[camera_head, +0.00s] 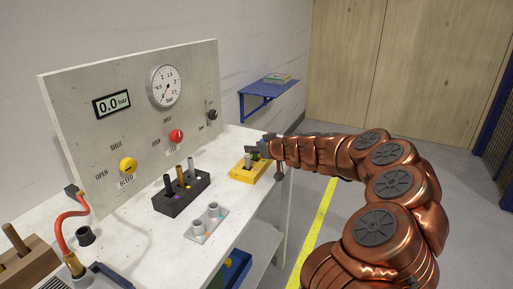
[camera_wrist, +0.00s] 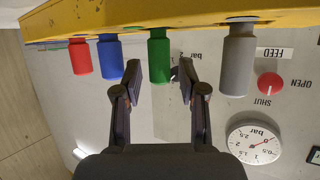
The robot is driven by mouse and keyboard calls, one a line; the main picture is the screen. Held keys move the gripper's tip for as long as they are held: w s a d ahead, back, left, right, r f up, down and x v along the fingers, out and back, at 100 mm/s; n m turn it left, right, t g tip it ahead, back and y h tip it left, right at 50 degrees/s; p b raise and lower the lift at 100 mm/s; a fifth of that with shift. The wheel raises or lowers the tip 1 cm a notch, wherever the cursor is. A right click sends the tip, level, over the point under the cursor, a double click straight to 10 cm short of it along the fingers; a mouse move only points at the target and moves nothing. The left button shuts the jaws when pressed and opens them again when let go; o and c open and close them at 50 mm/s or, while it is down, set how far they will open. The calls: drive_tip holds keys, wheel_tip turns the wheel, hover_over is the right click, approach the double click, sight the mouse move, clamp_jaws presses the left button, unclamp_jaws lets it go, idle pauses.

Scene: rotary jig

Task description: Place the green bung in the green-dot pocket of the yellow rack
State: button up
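The yellow rack (camera_head: 245,176) stands on the white bench, and its yellow edge (camera_wrist: 75,22) crosses the top of the upside-down wrist view. The green bung (camera_wrist: 159,58) stands at the rack, between a blue bung (camera_wrist: 110,58) and a larger grey bung (camera_wrist: 238,62). A red bung (camera_wrist: 81,58) is beyond the blue one. My gripper (camera_wrist: 159,82) is open, with fingertips on either side of the green bung's free end and visible gaps. In the head view my gripper (camera_head: 262,149) is over the rack and hides part of it. No pocket dots are readable.
A black block (camera_head: 181,205) with several pegs and a grey plate (camera_head: 206,225) with two sockets are left of the rack. The gauge panel (camera_head: 125,110) rises behind. A red hose (camera_head: 66,218) is at the left. A blue shelf (camera_head: 268,90) is on the wall.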

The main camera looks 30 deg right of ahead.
drive_tip(key=shift+r, duration=0.15)
drive_tip(key=shift+r+p, duration=0.15)
drive_tip(key=shift+p, duration=0.25)
drive_tip(key=b+v, duration=0.1)
drive_tip(key=v, duration=1.1)
drive_tip(key=shift+s, duration=0.1)
idle(0.6)
